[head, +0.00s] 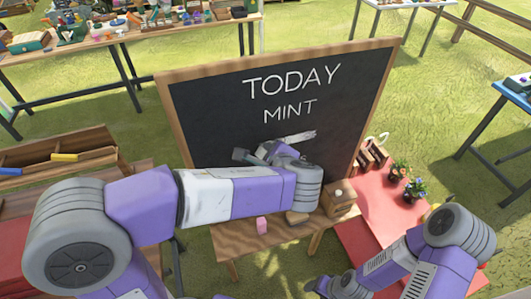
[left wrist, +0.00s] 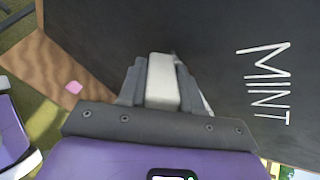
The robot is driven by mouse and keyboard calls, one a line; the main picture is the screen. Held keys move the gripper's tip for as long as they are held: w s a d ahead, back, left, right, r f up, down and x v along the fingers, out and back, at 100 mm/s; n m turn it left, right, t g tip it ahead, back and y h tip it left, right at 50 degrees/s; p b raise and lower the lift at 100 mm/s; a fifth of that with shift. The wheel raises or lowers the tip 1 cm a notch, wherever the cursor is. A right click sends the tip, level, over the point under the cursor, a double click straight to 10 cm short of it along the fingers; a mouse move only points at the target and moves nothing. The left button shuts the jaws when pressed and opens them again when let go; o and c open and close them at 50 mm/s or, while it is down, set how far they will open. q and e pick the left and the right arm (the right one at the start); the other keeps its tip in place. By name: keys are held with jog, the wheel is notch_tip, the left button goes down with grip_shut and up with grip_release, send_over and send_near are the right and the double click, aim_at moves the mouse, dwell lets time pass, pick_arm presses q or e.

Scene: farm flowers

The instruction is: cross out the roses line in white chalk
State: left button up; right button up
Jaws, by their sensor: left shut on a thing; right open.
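The dark chalkboard (head: 210,115) stands in a wooden frame, with TODAY (head: 292,80) and MINT (head: 290,110) written in white. Below MINT a thick white streak (head: 292,138) shows; no word ROSES can be read, and my left arm hides the board below. My left gripper (head: 258,154) is at the board, just below and left of the streak. In the left wrist view it is shut on a white chalk block (left wrist: 162,82), its tip at the board; I cannot tell whether it touches. My right gripper (head: 334,287) is open and empty at the lower right.
A pink block (head: 262,225) lies on the wooden ledge below the board, with a wooden box (head: 338,199) to its right. Flower pots (head: 413,190) stand on a red surface at right. Wooden crates (head: 60,155) are at left. Cluttered tables stand behind.

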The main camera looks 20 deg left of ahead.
pick_arm(q)
jog(key=shift+s+d, duration=0.8)
jog(key=shift+s, duration=0.35)
jog(key=shift+s+d, duration=0.75)
jog(key=shift+s, duration=0.35)
jog(key=shift+s+d, duration=0.45)
jog(key=shift+s, duration=0.2)
jog(key=shift+s+d, duration=0.4)
jog(key=shift+s, duration=0.2)
jog(key=shift+w+a, duration=0.1)
jog(key=shift+w, duration=0.05)
jog(key=shift+w+a, duration=0.75)
jog(key=shift+w, duration=0.35)
jog(key=shift+w+a, duration=0.7)
jog(key=shift+w, duration=0.35)
jog(key=shift+w+a, duration=0.75)
jog(key=shift+w, duration=0.35)
jog(key=shift+w+a, duration=0.25)
jog(key=shift+w, duration=0.1)
jog(key=shift+d, duration=0.1)
